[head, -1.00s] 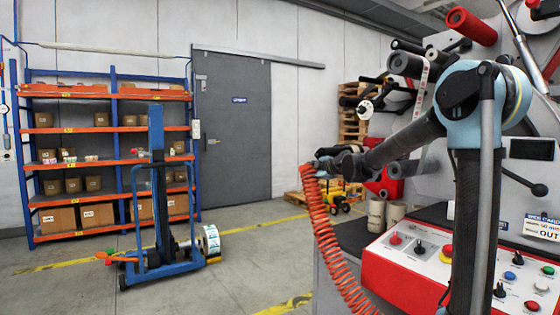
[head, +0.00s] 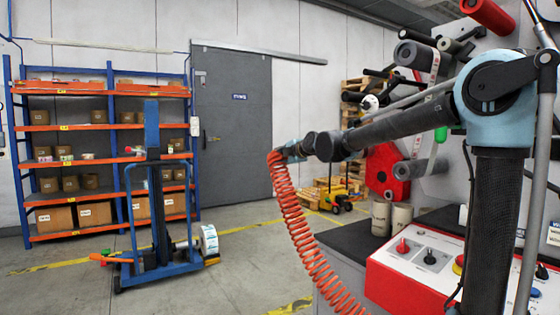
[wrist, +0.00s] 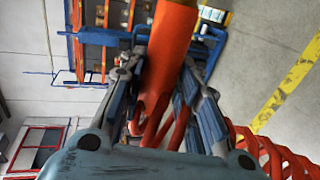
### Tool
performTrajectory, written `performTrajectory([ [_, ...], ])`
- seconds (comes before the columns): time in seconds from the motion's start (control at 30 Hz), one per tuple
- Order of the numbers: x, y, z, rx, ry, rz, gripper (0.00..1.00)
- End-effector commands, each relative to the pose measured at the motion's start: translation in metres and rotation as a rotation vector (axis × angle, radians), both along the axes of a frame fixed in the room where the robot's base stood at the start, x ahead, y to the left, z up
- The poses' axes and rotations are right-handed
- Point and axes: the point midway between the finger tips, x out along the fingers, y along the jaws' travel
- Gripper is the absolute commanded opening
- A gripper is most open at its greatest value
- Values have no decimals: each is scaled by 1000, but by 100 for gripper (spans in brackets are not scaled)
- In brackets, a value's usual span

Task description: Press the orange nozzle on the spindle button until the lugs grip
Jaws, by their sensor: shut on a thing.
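My gripper (head: 288,152) is at the end of my outstretched arm, left of the machine and in front of the grey door. In the wrist view my gripper (wrist: 165,85) has its fingers on both sides of an orange nozzle body (wrist: 168,60) and is shut on it. The nozzle's far end runs out of the top of the wrist view. A coiled orange hose (head: 296,205) hangs from the gripper. Spindles with rolls show on the rewinder, one with a white round face (head: 370,103). I cannot make out the spindle button or its lugs.
A blue lift trolley (head: 152,200) with a label roll (head: 209,240) stands on open floor at left. Behind it is a shelf rack (head: 30,155) with boxes. A red-edged control panel (head: 385,280) is at lower right. A yellow pallet truck (head: 338,195) is at the back.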

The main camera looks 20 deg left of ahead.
Motion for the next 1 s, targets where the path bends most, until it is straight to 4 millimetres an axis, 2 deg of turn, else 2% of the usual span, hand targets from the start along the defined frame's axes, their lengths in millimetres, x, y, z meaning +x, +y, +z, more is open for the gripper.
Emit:
performTrajectory([
  [1.0, 45, -39, 0, 1, 1, -4, 1],
])
